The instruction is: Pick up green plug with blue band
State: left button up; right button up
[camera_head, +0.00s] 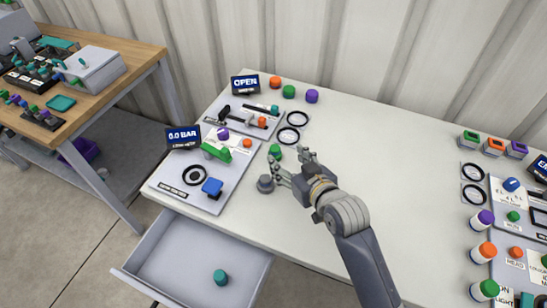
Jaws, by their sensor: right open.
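A small green plug (275,152) stands on the white table just beyond my right gripper; I cannot make out a blue band on it. My right gripper (283,168) is open and empty, low over the table, with its fingers pointing left and the green plug close to its far finger. A grey round knob-like piece (265,184) sits by its near finger. Another green piece (289,91) stands at the back, between an orange and a purple one. A teal-green plug (220,277) lies in the open drawer. My left gripper is out of view.
Panels with a green valve handle (217,151), a blue knob (212,187) and small displays (184,138) lie left of my gripper. The drawer (190,255) juts out in front. Labelled bottles (482,219) and panels line the right. The table's middle is clear.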

aim_at(277, 150)
jog(key=shift+f+b, duration=0.4)
jog(key=shift+f, duration=0.45)
jog(key=shift+w+f, duration=0.1)
jog(key=shift+f, duration=0.05)
jog(key=x, duration=0.4)
jog(key=shift+w+a+f, duration=0.1)
jog(key=shift+w+a, duration=0.05)
jog(key=shift+w, duration=0.25)
jog(key=shift+x, duration=0.9)
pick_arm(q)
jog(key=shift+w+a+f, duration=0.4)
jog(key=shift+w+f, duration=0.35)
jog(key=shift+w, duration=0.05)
pick_arm(e)
jog(key=shift+d+x, duration=0.15)
jog(key=shift+x, duration=0.85)
jog(key=shift+d+x, duration=0.15)
jog(key=shift+x, duration=0.85)
jog(key=shift+w, duration=0.1)
jog(key=shift+c, duration=0.3)
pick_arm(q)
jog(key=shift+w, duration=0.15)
pick_arm(e)
jog(key=c, duration=1.1)
